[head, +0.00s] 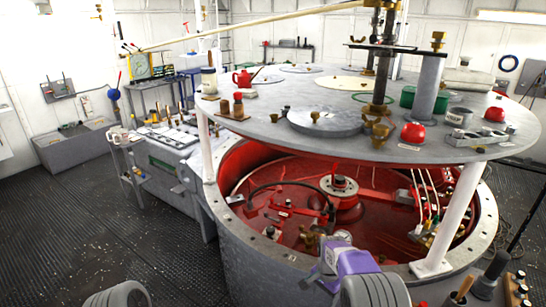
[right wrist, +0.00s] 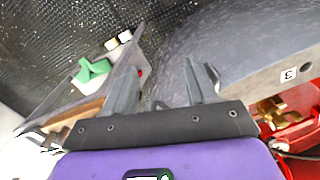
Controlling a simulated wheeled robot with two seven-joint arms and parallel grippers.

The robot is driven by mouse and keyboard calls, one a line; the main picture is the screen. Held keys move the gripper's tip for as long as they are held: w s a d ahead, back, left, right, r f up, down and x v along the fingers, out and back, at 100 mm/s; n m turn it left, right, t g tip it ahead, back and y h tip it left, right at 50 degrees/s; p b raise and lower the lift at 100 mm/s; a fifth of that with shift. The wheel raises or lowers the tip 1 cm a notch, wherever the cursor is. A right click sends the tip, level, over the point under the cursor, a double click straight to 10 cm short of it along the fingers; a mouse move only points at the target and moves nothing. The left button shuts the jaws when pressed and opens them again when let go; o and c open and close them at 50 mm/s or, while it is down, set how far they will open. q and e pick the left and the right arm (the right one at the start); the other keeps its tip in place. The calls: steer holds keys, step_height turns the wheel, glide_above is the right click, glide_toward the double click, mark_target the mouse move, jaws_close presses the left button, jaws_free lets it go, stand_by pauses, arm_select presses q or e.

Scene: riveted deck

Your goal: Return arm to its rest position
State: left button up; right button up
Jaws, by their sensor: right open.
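My right gripper (head: 318,274) has a purple body and is over the front rim of the big round grey tank (head: 262,268). In the right wrist view its two grey fingers (right wrist: 168,78) stand apart with nothing between them. The tank's curved grey wall fills the view beyond them. A grey rounded part of my left arm shows at the bottom left of the head view; the left gripper is out of sight.
The tank's red interior (head: 290,190) holds pipes and fittings. A round grey tabletop (head: 260,122) on white posts (head: 455,215) stands above it, carrying pots and tools. A grey workbench (head: 180,160) stands to the left. Dark floor (head: 90,220) is open at the left.

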steer(key=s+f+n+y, duration=0.1)
steer(key=s+f+n, duration=0.1)
steer(key=s+f, duration=0.45)
steer(key=s+f+n+y, duration=0.1)
steer(key=s+f, duration=0.3)
steer(key=f, duration=0.6)
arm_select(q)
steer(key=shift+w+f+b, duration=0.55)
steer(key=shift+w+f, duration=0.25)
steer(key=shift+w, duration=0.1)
arm_select(e)
steer(key=s+a+f+n+t+y, duration=0.1)
steer(key=s+a+n, duration=0.3)
steer(key=s, duration=1.1)
steer(key=shift+s+a+f+y, duration=0.3)
steer(key=shift+a+f+y, duration=0.25)
steer(key=shift+a, duration=0.6)
